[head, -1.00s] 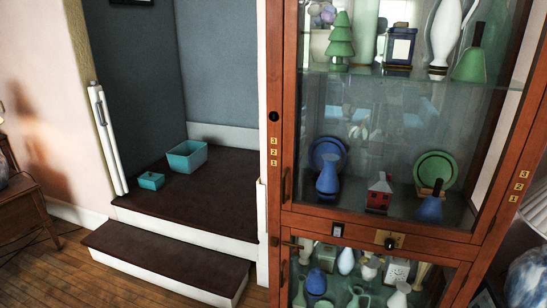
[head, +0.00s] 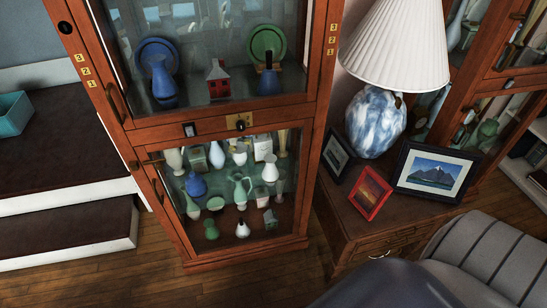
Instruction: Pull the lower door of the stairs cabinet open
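The stairs cabinet is a tall reddish-brown wooden cabinet (head: 318,95) with glass doors, standing to the right of the dark stairs. Its lower door (head: 166,205) is a wood-framed glass panel and looks shut. A small dark handle (head: 157,182) shows near the left edge of the lower door. Above it, the crossbar carries a brass plate (head: 239,122) with a dark knob or lock and a small dark-and-white piece (head: 190,130). The upper door also looks shut, with a curved handle (head: 117,103) at its left. Neither of my grippers is in view.
Dark steps (head: 65,225) lie left of the cabinet, with a teal box (head: 12,113) above. At the right are a wooden side table (head: 345,222) with a lamp (head: 377,122) and picture frames, and a grey seat (head: 480,250). Wood floor (head: 130,278) is clear in front.

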